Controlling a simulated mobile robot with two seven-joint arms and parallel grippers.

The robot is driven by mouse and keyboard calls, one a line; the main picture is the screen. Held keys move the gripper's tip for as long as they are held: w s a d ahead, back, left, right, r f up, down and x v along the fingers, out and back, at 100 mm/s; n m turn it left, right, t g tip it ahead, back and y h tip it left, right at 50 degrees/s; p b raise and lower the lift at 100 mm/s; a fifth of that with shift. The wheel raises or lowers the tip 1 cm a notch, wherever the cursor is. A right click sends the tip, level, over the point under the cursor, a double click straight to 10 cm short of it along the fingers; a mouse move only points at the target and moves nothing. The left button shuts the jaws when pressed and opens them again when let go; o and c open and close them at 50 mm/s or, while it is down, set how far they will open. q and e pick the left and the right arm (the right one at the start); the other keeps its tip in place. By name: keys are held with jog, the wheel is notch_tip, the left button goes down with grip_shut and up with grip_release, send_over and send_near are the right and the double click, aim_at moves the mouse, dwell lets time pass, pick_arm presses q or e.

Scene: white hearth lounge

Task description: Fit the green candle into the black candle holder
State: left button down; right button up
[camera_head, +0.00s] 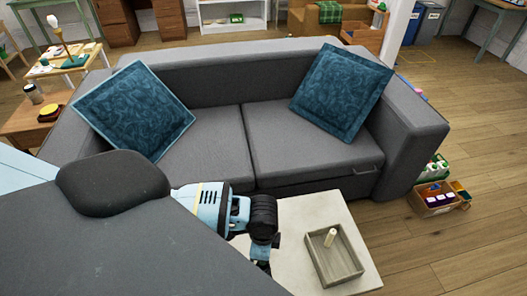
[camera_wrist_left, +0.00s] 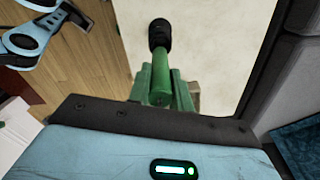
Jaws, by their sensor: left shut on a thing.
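In the left wrist view, my left gripper (camera_wrist_left: 162,90) is shut on the green candle (camera_wrist_left: 160,72). The candle points away from the camera over a pale tabletop. The black candle holder (camera_wrist_left: 160,33) shows at the candle's far end, in line with it. I cannot tell whether the candle is inside the holder, touching it or just above it. In the head view, a blue and black wrist of mine is over the table's left part; the candle, holder and gripper fingers are hidden there.
The pale table (camera_head: 299,217) stands before a grey sofa (camera_head: 300,150) with two teal cushions (camera_head: 342,90). A wooden tray (camera_head: 335,268) with a small pale peg (camera_head: 329,238) sits on the table's right side.

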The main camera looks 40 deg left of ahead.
pick_arm(q)
jog(key=shift+f, duration=1.05)
notch_tip(320, 180, down, 3)
jog(key=shift+f, duration=0.7)
pick_arm(e)
jog(key=shift+a+f, duration=0.1)
jog(key=shift+f, duration=0.1)
pick_arm(q)
jog(key=shift+f, duration=0.25)
pick_arm(e)
jog(key=shift+s+f, duration=0.1)
pick_arm(q)
jog(key=c, duration=1.3)
grip_release()
jog(key=shift+b, duration=0.3)
